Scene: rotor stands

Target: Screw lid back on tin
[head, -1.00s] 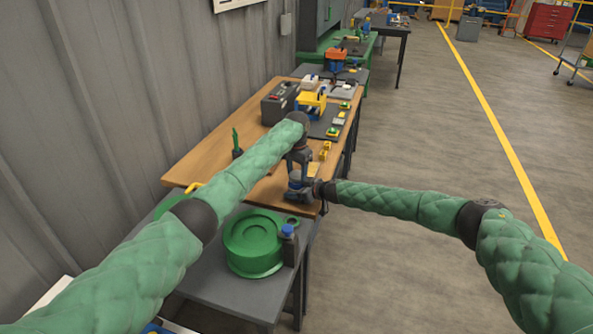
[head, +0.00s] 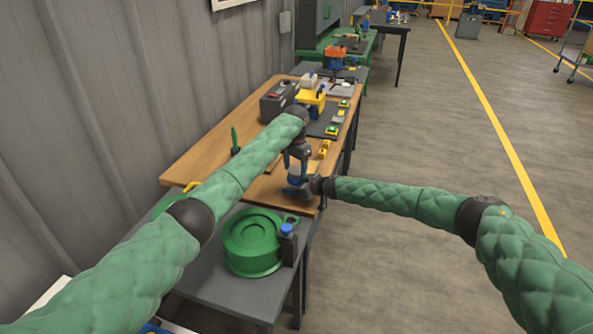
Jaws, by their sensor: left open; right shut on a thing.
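My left gripper (head: 297,166) points down over the near right corner of the wooden bench, its jaws open. My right gripper (head: 302,189) reaches in from the right just below it and is shut on a small pale and blue thing (head: 295,172), which looks like the tin. The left gripper's fingers are right at the top of this thing; I cannot tell whether they touch it. The grippers hide much of it, and I cannot make out the lid apart from the tin.
The wooden bench (head: 205,160) carries a dark box (head: 275,101), a yellow-and-blue item (head: 312,98) and small yellow parts (head: 324,148). Nearer, a grey table (head: 215,275) holds a large green round container (head: 252,243) and a blue-capped item (head: 287,231).

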